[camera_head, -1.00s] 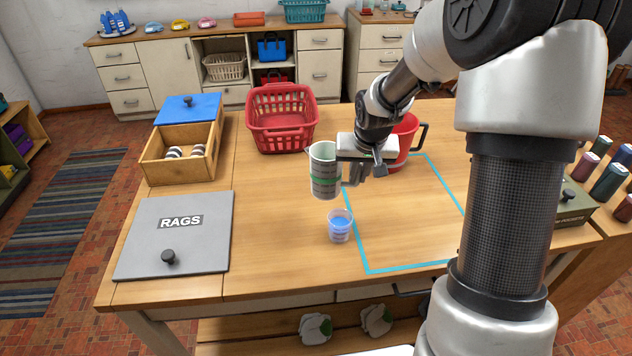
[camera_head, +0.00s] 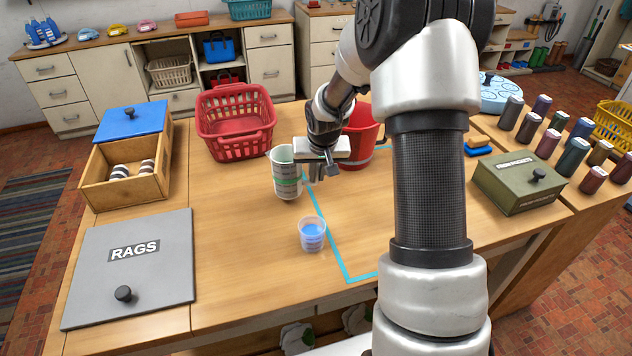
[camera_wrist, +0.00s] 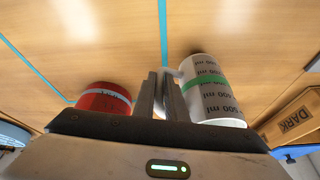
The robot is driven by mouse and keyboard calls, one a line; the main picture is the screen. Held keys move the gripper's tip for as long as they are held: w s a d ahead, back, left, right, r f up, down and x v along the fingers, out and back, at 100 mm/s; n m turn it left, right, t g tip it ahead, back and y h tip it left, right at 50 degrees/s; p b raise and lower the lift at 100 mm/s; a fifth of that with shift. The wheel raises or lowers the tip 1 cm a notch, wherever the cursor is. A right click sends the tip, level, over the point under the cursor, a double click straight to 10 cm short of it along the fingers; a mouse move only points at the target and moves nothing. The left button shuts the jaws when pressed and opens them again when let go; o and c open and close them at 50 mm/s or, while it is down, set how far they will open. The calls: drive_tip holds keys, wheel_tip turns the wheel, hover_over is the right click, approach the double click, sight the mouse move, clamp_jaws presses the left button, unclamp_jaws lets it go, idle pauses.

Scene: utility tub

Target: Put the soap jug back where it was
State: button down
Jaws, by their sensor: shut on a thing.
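The soap jug, which I take to be the white measuring jug with a green band (camera_head: 287,180), is upright left of my gripper (camera_head: 322,172), just outside the blue-taped outline's left edge. My gripper is shut on the jug's handle side. I cannot tell whether the jug's base touches the table. In the wrist view, the fingers (camera_wrist: 166,97) meet the jug (camera_wrist: 212,92) at its handle, and its ml markings show. A small clear cup of blue liquid (camera_head: 312,236) stands on the table in front of the jug.
A red bucket (camera_head: 362,135) stands right behind my gripper, with a red basket (camera_head: 235,122) at the back left. An open wooden box (camera_head: 100,190) and a grey RAGS lid (camera_head: 130,270) are at left. Bare wood lies between the lid and cup. Blue tape (camera_head: 334,245) outlines an area partly behind my arm.

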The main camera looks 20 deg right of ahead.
sight(317, 182)
drive_tip(key=shift+f, duration=1.4)
drive_tip(key=shift+f, duration=0.1)
drive_tip(key=shift+f+b, duration=0.15)
drive_tip(key=shift+b, duration=0.15)
drive_tip(key=c, duration=1.8)
unclamp_jaws()
